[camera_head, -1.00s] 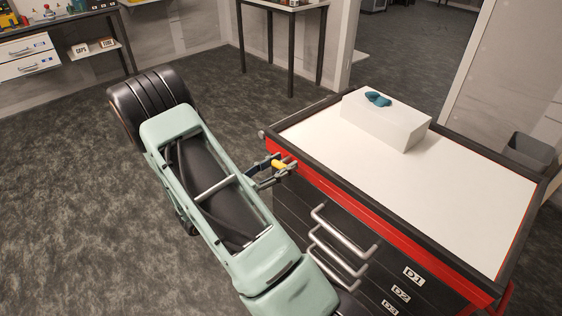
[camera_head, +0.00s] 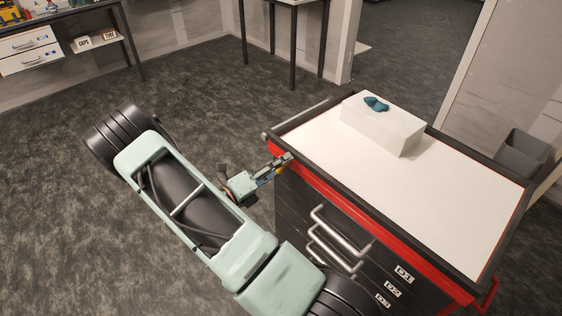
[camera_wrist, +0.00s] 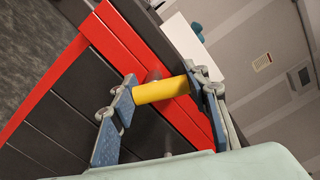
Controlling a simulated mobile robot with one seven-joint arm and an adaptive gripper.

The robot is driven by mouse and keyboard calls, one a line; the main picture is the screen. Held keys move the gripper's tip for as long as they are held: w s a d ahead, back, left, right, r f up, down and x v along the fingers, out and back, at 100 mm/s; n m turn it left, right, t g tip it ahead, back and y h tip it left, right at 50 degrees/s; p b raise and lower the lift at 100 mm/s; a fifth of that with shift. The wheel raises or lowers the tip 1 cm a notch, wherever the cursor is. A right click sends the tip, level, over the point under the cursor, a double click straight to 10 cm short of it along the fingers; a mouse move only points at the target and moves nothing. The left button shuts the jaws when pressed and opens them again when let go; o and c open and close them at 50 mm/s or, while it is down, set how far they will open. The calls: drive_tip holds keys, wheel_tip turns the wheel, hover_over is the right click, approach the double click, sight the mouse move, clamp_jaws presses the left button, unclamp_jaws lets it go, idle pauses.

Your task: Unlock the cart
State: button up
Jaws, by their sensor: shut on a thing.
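The cart (camera_head: 465,210) is a dark drawer cabinet with red trim, a white top and grey drawer handles (camera_head: 340,228). My gripper (camera_head: 279,168) is at the red strip under the cart's top edge, near its left corner. In the wrist view, my gripper (camera_wrist: 166,90) is shut on a yellow cylinder (camera_wrist: 160,91), which lies across between the blue fingers. A grey round part (camera_wrist: 153,75) shows behind the cylinder, against the red strip. Whether the cylinder is joined to this part cannot be told. The front of the lock is hidden.
A white box (camera_head: 382,133) with a teal object (camera_head: 376,103) on it stands on the cart top. A grey bin (camera_head: 524,157) is beyond the cart's right side. A table (camera_head: 290,3) and a shelf bench (camera_head: 70,20) stand behind. The floor to the left is open.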

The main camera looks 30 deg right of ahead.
drive_tip(key=n, duration=0.2)
drive_tip(key=n+p, duration=0.1)
drive_tip(key=n, duration=0.1)
drive_tip(key=shift+w+n+p, duration=0.2)
drive_tip(key=shift+n+p, duration=0.1)
idle(0.5)
drive_tip(key=o, duration=1.2)
drive_tip(key=a, duration=0.4)
drive_tip(key=s+a, duration=0.1)
drive_tip(key=a, duration=0.7)
drive_tip(key=shift+s, duration=0.35)
